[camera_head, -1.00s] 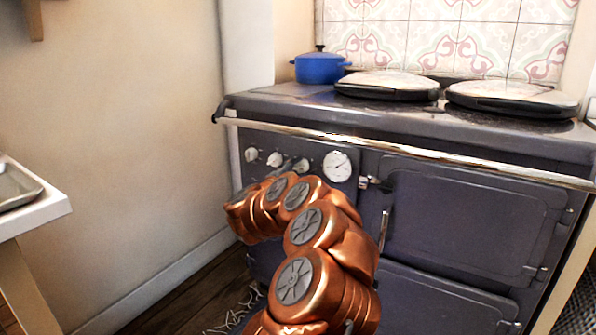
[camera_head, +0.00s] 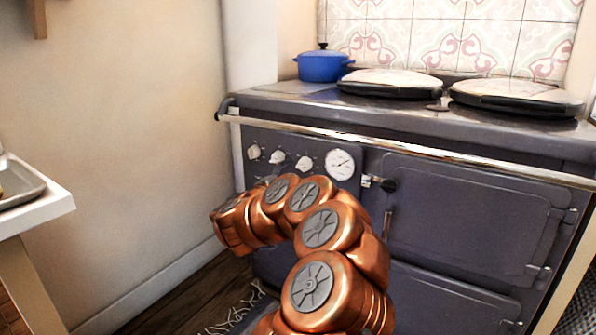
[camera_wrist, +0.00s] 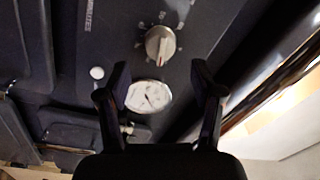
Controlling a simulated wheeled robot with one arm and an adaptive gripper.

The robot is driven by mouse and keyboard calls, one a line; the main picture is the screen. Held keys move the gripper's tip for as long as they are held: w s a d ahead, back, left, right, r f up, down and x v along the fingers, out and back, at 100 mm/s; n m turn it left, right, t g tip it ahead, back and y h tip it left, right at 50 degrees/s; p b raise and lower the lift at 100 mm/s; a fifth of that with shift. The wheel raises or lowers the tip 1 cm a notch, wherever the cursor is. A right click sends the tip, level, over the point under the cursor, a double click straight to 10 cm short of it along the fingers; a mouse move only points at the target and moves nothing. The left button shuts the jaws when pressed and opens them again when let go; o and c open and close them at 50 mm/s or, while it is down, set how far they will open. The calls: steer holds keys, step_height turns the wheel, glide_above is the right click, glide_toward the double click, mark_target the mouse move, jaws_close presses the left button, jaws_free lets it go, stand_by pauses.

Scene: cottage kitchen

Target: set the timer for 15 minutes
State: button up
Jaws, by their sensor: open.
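The dark stove's control panel carries a row of pale knobs: a left knob (camera_head: 254,152), a middle knob (camera_head: 277,156) and a right knob (camera_head: 304,163), with a round white gauge (camera_head: 340,164) to their right. In the wrist view, one pale knob (camera_wrist: 160,45) with markings around it lies just beyond my gripper (camera_wrist: 160,70), roughly in line with the gap between the fingers. The gauge (camera_wrist: 148,97) shows between the fingers. My gripper is open and empty. In the head view my arm hides it. The pointer setting is too small to read.
A chrome rail (camera_head: 400,150) runs along the stove's front above the panel; it shows close on the right in the wrist view (camera_wrist: 270,85). A blue pot (camera_head: 322,66) stands on the stove top. A white counter (camera_head: 50,208) juts in at left.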

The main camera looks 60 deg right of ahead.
steer(key=a, duration=0.6)
steer(key=shift+s+a+f, duration=0.15)
steer(key=shift+s+a, duration=0.05)
stand_by(0.4)
